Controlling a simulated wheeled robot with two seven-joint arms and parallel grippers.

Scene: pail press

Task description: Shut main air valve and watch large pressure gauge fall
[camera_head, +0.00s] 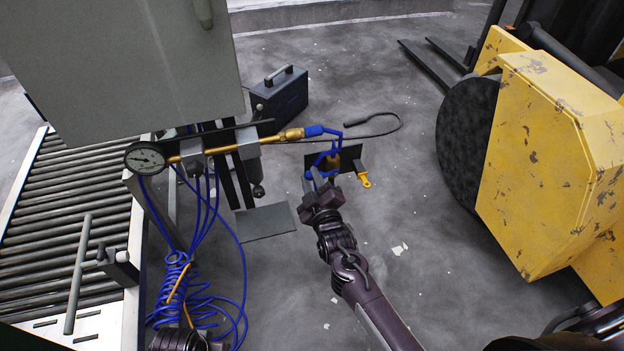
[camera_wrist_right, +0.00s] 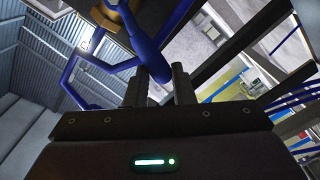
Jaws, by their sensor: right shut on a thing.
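The needle's reading is too small to tell.
A grey cabinet (camera_head: 120,60) hangs above the pipe. A roller conveyor (camera_head: 60,200) stands at left, with coiled blue hoses (camera_head: 175,280) beside it. A dark plate and yellow tag (camera_head: 363,178) are close to my right gripper. A yellow machine (camera_head: 545,160) stands at right.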

